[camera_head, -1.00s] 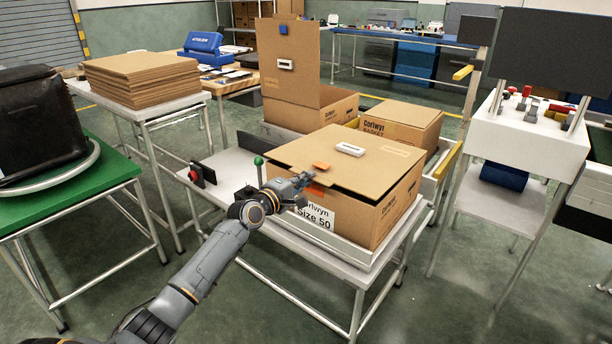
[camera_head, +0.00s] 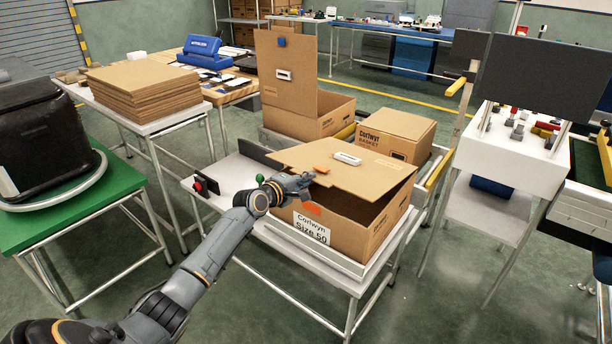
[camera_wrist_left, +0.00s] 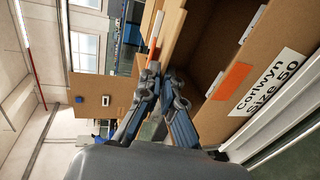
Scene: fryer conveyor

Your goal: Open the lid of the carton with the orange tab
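The brown carton with the orange tab (camera_head: 345,232) stands on the white table, labelled Corlwyn Size 50. Its lid (camera_head: 375,174) is tilted, with the near edge raised and a dark gap below. The orange tab (camera_head: 322,169) is on the lid near that edge; it shows edge-on in the left wrist view (camera_wrist_left: 155,32). An orange patch (camera_wrist_left: 232,80) marks the carton's front wall. My left gripper (camera_head: 303,181) is at the lid's near left edge. Its fingertips (camera_wrist_left: 158,78) are close together and appear shut on the lid edge by the tab. My right gripper is out of view.
Behind stands an open carton (camera_head: 335,121) with its lid (camera_head: 287,66) upright; a closed carton (camera_head: 397,133) is beside it. A green-knobbed lever (camera_head: 259,178) is close to my left arm. A flat cardboard stack (camera_head: 145,91) lies at the left.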

